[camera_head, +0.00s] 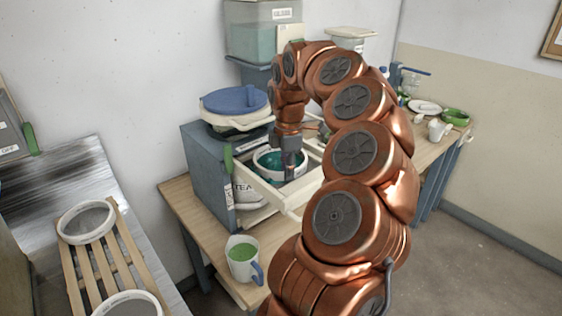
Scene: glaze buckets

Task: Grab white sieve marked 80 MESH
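A white-rimmed round sieve or bowl with a teal inside (264,160) sits in the pulled-out drawer (262,188) of a grey cabinet. My gripper (290,172) points down at its right part; its fingertips are small and dark, and I cannot tell whether they are open, shut or touching the rim. Two more white-rimmed sieves with grey mesh lie at the left, one on the wooden slat rack (87,221) and one at the bottom edge (130,304), cut off by the frame. No 80 MESH marking is readable on any of them.
The cabinet (205,165) stands on a wooden table, with a blue-lidded container (235,101) on top. A white mug with green contents (243,258) stands in front. Dishes (424,107) lie at the back right. My arm hides part of the table.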

